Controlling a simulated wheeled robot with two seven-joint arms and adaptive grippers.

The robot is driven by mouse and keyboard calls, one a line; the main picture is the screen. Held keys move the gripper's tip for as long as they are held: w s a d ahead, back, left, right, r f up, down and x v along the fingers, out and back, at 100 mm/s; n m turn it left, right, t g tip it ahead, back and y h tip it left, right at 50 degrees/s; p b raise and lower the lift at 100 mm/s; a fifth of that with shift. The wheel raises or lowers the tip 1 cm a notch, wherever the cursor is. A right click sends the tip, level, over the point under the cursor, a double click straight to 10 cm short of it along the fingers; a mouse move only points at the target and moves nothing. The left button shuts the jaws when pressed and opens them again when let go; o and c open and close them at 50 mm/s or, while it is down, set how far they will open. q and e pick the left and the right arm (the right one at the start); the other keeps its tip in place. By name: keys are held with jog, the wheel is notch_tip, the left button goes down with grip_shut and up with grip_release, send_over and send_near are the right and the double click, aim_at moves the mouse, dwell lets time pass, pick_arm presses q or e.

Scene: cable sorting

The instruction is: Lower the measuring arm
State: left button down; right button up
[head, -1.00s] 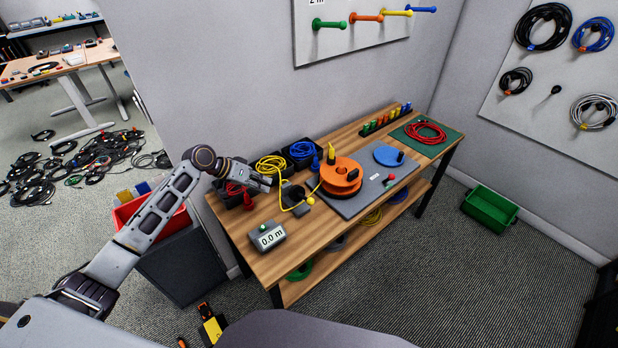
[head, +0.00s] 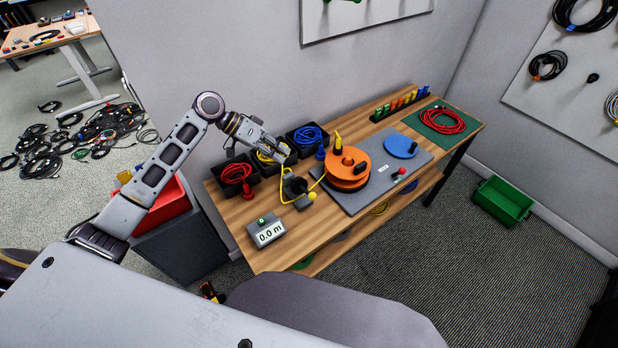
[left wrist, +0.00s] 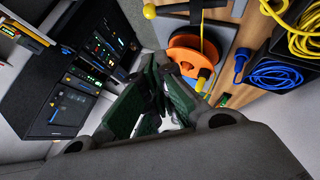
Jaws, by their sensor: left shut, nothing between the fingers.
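The measuring device (head: 296,187) is a dark unit on the bench with a yellow ball knob (head: 312,196) at its front right. A yellow cable (head: 318,182) runs from it towards the orange reel (head: 346,165). Whether its arm is raised or lowered is too small to tell. My left gripper (head: 286,154) is shut and empty, in the air behind the device, over the yellow cable bin. The left wrist view shows its closed fingers (left wrist: 155,108), with the yellow knob (left wrist: 149,11) and the orange reel (left wrist: 190,55) beyond, apart from them. My right gripper is not in view.
A grey readout (head: 267,232) showing 0.0 m stands at the bench's front left. Bins of red cable (head: 237,174) and blue cable (head: 307,138) stand along the back. A blue disc (head: 400,146) lies on the grey plate (head: 370,200).

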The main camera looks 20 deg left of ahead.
pick_arm(q)
jog(key=p, duration=0.1)
send_over(309, 193)
jog(key=w+a, duration=0.3)
notch_tip(309, 193, down, 6)
jog(key=shift+w+d+f, duration=0.1)
jog(key=shift+d, duration=0.05)
jog(key=shift+s+d+f+p, duration=0.25)
jog(key=shift+d+f, duration=0.1)
jog(key=shift+f, duration=0.2)
jog(key=shift+s+d+f+p, duration=0.2)
jog(key=shift+d+f, duration=0.1)
jog(key=shift+f, duration=0.2)
jog(key=shift+s+d+f, duration=0.2)
jog(key=shift+s+f, duration=0.05)
jog(key=shift+f, duration=0.15)
jog(key=shift+s+d+f, duration=0.15)
jog(key=shift+s+f, duration=0.05)
jog(key=shift+f, duration=0.2)
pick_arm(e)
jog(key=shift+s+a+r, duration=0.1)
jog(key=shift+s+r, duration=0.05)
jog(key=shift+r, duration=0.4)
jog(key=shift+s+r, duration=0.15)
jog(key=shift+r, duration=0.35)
